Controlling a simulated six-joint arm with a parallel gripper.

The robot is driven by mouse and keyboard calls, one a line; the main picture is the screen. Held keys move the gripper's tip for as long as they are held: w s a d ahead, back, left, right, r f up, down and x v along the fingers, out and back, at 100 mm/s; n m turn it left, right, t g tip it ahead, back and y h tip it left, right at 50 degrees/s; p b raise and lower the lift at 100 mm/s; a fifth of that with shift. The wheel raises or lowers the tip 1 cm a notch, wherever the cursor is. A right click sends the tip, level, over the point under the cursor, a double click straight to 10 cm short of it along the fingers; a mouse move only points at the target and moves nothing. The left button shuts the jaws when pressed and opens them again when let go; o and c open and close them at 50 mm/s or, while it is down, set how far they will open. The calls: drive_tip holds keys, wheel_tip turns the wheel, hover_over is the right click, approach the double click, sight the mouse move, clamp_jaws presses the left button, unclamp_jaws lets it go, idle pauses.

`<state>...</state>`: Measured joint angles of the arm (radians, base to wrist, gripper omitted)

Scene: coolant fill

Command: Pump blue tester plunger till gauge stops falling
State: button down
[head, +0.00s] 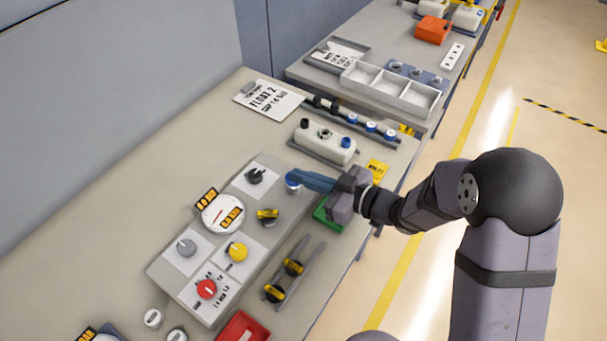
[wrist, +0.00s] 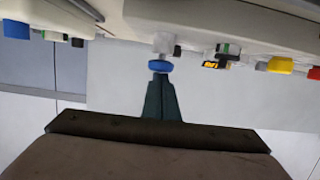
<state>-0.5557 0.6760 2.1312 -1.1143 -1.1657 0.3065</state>
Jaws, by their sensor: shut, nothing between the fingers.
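The blue tester plunger (head: 292,178) stands on the grey test panel, its pale collar below it. In the wrist view the blue knob (wrist: 160,66) sits at the end of a light stem. My gripper (head: 300,179) reaches in from the right with its fingers shut and empty. The fingertips (wrist: 160,77) are at the knob, touching or almost touching it; I cannot tell which. The round white gauge (head: 221,214) with a red needle is left of the plunger. Its reading is too small to tell.
On the panel are a black knob (head: 255,176), a yellow knob (head: 237,252), a red knob (head: 206,289) and a grey knob (head: 186,248). A white tank (head: 325,143) stands behind my gripper. A green tray (head: 327,213) lies under my wrist. The bench's left side is clear.

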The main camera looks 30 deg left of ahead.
drive_tip(key=shift+d+f, duration=0.1)
drive_tip(key=shift+f, duration=0.5)
drive_tip(key=d+r+p, duration=0.1)
drive_tip(key=d+r, duration=0.6)
drive_tip(key=d, duration=0.2)
drive_tip(key=shift+d, duration=0.3)
drive_tip(key=shift+w+a+r+b, duration=0.1)
drive_tip(key=shift+b, duration=0.45)
idle(1.7)
drive_tip(key=shift+r+b, duration=1.1)
drive_tip(key=shift+b, duration=0.1)
